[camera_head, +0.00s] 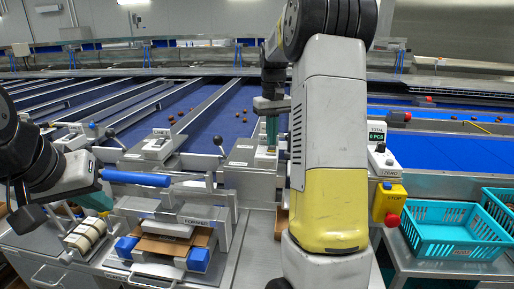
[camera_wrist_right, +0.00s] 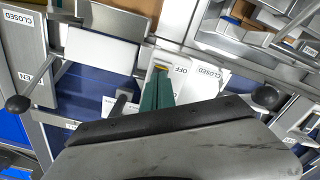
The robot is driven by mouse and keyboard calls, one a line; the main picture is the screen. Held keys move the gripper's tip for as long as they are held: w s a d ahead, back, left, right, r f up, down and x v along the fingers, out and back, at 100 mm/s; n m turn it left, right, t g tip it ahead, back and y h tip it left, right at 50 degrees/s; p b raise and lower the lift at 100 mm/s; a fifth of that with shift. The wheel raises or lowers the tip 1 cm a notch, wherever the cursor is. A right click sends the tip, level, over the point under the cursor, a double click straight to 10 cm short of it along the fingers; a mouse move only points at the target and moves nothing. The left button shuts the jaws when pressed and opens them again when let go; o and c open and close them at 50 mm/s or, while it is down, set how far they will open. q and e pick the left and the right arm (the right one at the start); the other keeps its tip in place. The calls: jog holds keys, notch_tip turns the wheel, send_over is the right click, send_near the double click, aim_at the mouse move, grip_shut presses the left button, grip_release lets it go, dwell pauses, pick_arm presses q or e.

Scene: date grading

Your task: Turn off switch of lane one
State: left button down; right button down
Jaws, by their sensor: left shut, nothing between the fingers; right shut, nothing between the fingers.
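My right gripper (camera_head: 271,143) is shut and empty, its green fingers pointing down at a grey lane box (camera_head: 243,153) in the middle of the head view. In the right wrist view the shut green fingertips (camera_wrist_right: 160,75) are at a white plate (camera_wrist_right: 183,80) marked OFF, beside a CLOSED label. A small yellow strip shows at the tips. The switch itself is mostly hidden by the fingers, and I cannot tell its position or whether they touch it. My left gripper (camera_head: 97,201) is shut and empty at the left, above the front bench.
Lever knobs (camera_head: 218,141) (camera_wrist_right: 266,97) stand close to the right gripper. A press with a blue handle (camera_head: 137,178) is at the front left. A yellow stop box (camera_head: 388,203) and teal baskets (camera_head: 452,229) are at the right. Dates lie on the blue belts (camera_head: 215,115).

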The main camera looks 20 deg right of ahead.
aim_at(271, 149)
jog(key=shift+f, duration=0.95)
dwell(0.4)
jog(key=shift+r, duration=3.55)
